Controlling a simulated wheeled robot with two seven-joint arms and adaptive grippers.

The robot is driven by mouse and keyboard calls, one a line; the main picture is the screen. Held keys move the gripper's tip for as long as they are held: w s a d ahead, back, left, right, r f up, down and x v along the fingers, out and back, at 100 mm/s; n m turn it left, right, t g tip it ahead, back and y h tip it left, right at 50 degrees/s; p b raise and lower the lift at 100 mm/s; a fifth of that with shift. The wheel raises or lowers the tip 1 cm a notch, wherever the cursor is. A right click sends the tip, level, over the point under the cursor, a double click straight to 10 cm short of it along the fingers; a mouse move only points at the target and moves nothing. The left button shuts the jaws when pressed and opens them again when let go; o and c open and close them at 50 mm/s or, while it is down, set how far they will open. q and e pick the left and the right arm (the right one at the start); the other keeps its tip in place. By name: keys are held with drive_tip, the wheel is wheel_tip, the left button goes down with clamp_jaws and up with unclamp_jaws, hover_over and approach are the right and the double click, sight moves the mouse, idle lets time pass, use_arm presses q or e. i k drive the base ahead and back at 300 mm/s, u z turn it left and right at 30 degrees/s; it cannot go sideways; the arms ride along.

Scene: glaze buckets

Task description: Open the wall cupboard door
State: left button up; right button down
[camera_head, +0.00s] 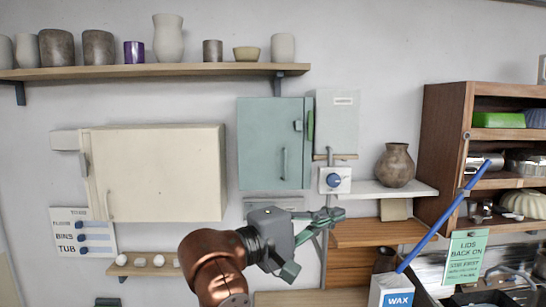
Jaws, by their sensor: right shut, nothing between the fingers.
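Two closed cupboards hang on the wall. The wide cream cupboard (155,170) is at the left, with a slim upright handle (106,205) low near its left edge. The smaller teal cupboard (262,135) is at the centre, with an upright bar handle (284,165) and a small latch at its right edge. I cannot tell which one the task names. My right gripper (335,214) is shut and empty, pointing right, below and right of the teal cupboard and apart from both handles. My left gripper is out of view.
A shelf (180,71) with several pots runs above the cupboards. A grey box (337,122) and a blue-knobbed switch (334,180) adjoin the teal cupboard.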

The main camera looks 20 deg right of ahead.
sight(271, 130)
drive_tip(key=i, duration=1.3)
